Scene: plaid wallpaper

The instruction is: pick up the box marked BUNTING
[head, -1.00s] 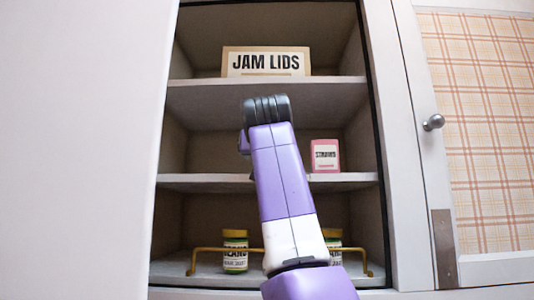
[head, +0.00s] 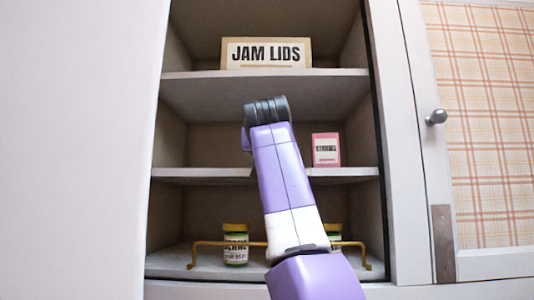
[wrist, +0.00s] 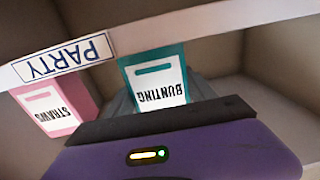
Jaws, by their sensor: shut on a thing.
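The BUNTING box (wrist: 160,88) is teal with a white label and appears upside down in the wrist view. My gripper (wrist: 162,102) is shut on it, with grey finger parts showing on either side of the box. The box's lower part in that picture is hidden behind the gripper's dark edge. In the head view my purple arm reaches to the middle shelf and hides the box; the fingers cannot be seen there.
A pink STRAWS box (head: 326,149) stands on the middle shelf, close beside the BUNTING box in the wrist view (wrist: 58,108). A PARTY label (wrist: 62,58) is on the shelf edge. A JAM LIDS box (head: 265,54) stands above. Jars (head: 235,244) stand below behind a brass rail (head: 208,243).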

